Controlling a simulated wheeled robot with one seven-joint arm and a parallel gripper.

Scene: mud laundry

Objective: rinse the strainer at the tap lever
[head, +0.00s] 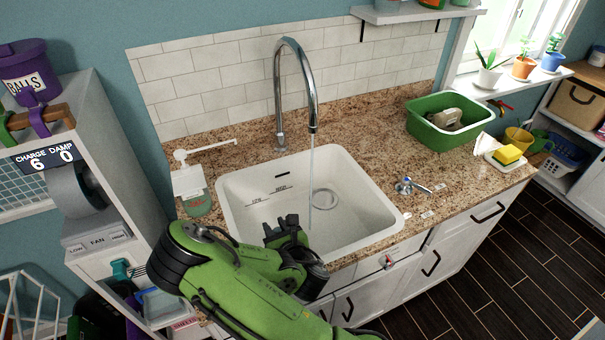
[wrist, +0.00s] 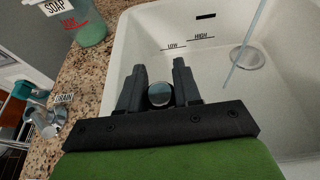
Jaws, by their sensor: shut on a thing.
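My gripper (head: 285,228) is over the near left part of the white sink (head: 250,190). In the wrist view its two dark fingers (wrist: 158,72) are closed around a small round thing (wrist: 160,95) with a dark rim and grey-blue face. It seems to be the strainer, mostly hidden by the fingers. The curved chrome tap (head: 312,100) is running. Its thin water stream (head: 310,175) falls into the sink, right of my gripper and apart from it in the wrist view (wrist: 243,50). A chrome lever with blue (head: 405,186) stands on the counter right of the sink.
The round drain (head: 325,198) shows in the sink floor. A soap bottle (head: 196,200) stands left of the sink. A knob labelled DRAIN (wrist: 42,118) is at the left. A green tub (head: 425,132) and yellow sponge (head: 509,154) are on the right counter.

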